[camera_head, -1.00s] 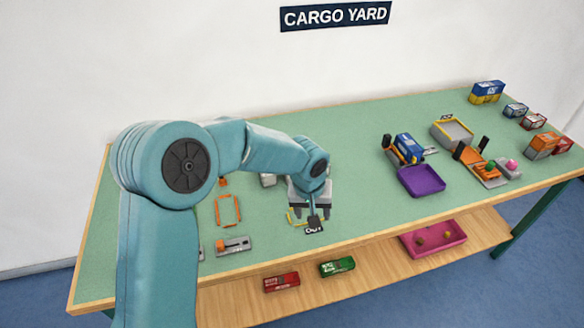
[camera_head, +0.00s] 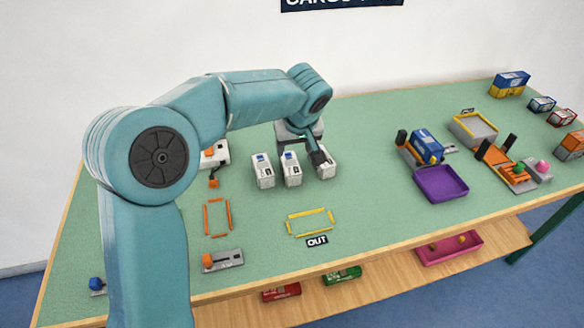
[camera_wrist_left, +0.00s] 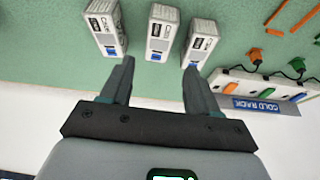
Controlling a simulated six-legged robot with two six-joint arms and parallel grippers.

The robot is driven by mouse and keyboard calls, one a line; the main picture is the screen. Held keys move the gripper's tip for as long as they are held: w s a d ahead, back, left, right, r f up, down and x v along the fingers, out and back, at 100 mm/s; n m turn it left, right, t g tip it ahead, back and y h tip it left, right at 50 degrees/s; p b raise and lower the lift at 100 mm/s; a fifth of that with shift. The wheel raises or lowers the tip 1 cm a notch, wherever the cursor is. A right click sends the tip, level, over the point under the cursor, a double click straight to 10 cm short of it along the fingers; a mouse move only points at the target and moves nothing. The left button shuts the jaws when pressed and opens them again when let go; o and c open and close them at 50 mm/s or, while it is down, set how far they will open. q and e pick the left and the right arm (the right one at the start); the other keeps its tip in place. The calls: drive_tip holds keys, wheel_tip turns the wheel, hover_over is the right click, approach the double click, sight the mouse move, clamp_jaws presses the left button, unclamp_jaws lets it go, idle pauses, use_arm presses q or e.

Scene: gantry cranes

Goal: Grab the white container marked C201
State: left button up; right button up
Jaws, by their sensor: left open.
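Three white containers with dark print stand in a row on the green table: a left one (camera_head: 262,171), a middle one (camera_head: 291,169) and a right one (camera_head: 327,165). In the left wrist view the row is reversed, with containers at left (camera_wrist_left: 103,27), middle (camera_wrist_left: 161,30) and right (camera_wrist_left: 201,42). Their codes begin with C, but I cannot read which is C201. My left gripper (camera_head: 301,152) is open and empty behind the row. In the left wrist view its fingertips (camera_wrist_left: 160,68) point toward the middle container, which lies ahead between them. My right gripper is not in view.
A yellow outline (camera_head: 310,222) with an OUT sign (camera_head: 317,241) lies in front of the row, and an orange outline (camera_head: 217,217) is at left. A cold rack (camera_wrist_left: 262,90) stands beside the row. A purple tray (camera_head: 441,183) is at right. Table between is clear.

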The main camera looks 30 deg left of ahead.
use_arm(q)
hover_over(291, 164)
drive_tip(key=s+d, duration=0.2)
wheel_tip(291, 164, down, 5)
drive_tip(key=shift+a+f, duration=0.15)
drive_tip(key=shift+f, duration=0.05)
drive_tip(key=x, duration=0.5)
drive_tip(key=shift+w+a+f, duration=0.1)
drive_tip(key=shift+w+f, duration=0.1)
drive_tip(key=shift+w, duration=0.05)
drive_tip(key=shift+r, duration=0.1)
drive_tip(key=c, duration=0.8)
